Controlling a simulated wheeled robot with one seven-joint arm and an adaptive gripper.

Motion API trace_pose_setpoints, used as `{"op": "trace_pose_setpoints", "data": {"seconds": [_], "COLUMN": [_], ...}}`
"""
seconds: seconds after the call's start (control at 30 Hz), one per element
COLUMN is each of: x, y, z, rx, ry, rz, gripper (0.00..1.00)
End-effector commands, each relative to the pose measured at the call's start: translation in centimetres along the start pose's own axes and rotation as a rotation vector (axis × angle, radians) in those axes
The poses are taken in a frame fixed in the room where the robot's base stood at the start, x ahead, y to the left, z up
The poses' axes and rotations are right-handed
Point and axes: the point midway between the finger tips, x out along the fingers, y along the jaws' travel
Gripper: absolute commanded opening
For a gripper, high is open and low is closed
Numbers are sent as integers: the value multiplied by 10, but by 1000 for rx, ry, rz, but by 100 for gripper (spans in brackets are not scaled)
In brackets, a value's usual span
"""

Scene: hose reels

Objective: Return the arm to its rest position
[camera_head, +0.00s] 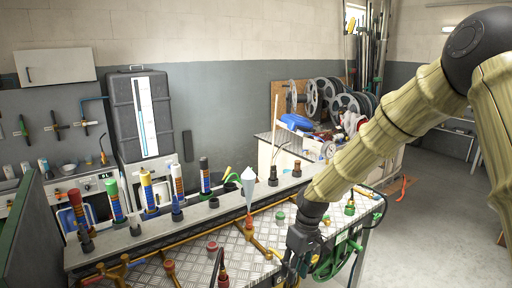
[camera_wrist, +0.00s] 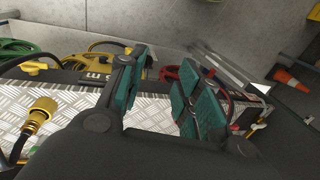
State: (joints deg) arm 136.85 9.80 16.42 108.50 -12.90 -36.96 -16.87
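My gripper (camera_head: 301,250) hangs at the end of my arm above the right part of the metal-plate workbench (camera_head: 262,266). In the wrist view my gripper (camera_wrist: 158,92) has its two teal-padded fingers spread apart with nothing between them. The bench's patterned metal top (camera_wrist: 70,104) lies below and beyond the fingers. My arm comes in from the upper right in the head view, bent with the forearm sloping down to the left. Part of the bench behind the gripper is hidden.
Several coloured hose nozzles stand along the bench's back rail, including a yellow one (camera_head: 148,190). A white cone (camera_head: 248,184) stands mid-bench. Hose reels (camera_head: 350,104) stand behind. Open floor (camera_head: 440,225) lies right.

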Motion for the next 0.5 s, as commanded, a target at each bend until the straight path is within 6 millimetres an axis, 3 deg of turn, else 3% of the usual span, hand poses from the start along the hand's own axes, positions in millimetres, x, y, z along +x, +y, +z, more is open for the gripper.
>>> {"op": "trace_pose_setpoints", "data": {"seconds": [0.27,0.37,0.5], "x": [70,106,172], "y": [1,0,-3], "z": [25,40,76], "rx": [72,109,189], "ry": [9,13,20], "rz": [-14,-18,-20], "gripper": [34,34,34]}}
